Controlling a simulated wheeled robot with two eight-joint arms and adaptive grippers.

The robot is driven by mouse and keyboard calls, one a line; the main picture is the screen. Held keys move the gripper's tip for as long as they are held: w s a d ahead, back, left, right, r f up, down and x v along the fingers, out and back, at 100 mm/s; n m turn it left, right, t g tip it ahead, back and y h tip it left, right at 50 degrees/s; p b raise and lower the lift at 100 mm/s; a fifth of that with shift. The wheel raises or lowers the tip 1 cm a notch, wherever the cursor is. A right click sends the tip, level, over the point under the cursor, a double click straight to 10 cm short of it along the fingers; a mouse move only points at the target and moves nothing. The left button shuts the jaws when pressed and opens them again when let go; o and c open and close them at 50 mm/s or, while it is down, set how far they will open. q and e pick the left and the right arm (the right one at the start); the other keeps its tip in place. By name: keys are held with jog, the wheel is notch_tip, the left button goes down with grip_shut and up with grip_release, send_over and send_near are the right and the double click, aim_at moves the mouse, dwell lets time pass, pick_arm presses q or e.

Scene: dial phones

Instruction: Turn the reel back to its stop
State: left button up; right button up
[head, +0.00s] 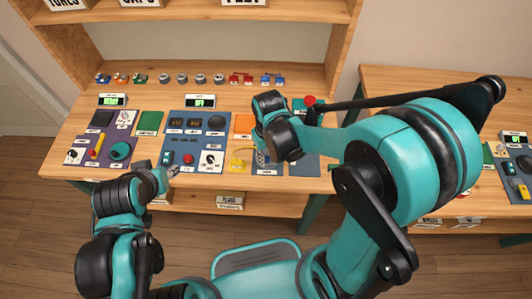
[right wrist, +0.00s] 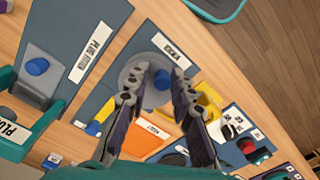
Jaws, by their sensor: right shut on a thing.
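The reel is a round grey disc (right wrist: 127,73) on a dark blue-grey panel in the right wrist view, with a small blue knob (right wrist: 161,79) standing on it. In the head view the reel (head: 262,159) is partly hidden by my right gripper (head: 268,150). In the right wrist view the two dark fingers of my right gripper (right wrist: 160,74) stand on either side of the knob, closed on it. My left gripper (head: 171,172) is near a red button at the front of the middle panel; its fingers are too small to read.
A yellow part (right wrist: 207,100) and an orange panel (right wrist: 147,137) are close to the reel. A grey block with a blue knob (right wrist: 38,67) sits on the neighbouring panel. A red-topped post (head: 310,100) stands behind my right gripper. The bench's front edge is nearby.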

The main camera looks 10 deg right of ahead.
aim_at(268, 158)
jog(key=o, duration=0.5)
jog(key=shift+w, duration=0.1)
jog(key=shift+r, duration=0.1)
notch_tip(268, 158, up, 8)
jog(key=p, duration=0.6)
dwell(0.3)
jog(key=shift+d+r, duration=0.15)
jog(key=s+d+r+m+t+b, duration=0.2)
jog(key=s+d+r+t+b, duration=0.2)
jog(key=s+d+r+t, duration=0.1)
jog(key=shift+s+d+r+m+t, duration=0.35)
jog(key=shift+d+r+t, duration=0.4)
jog(key=shift+r+t, duration=0.3)
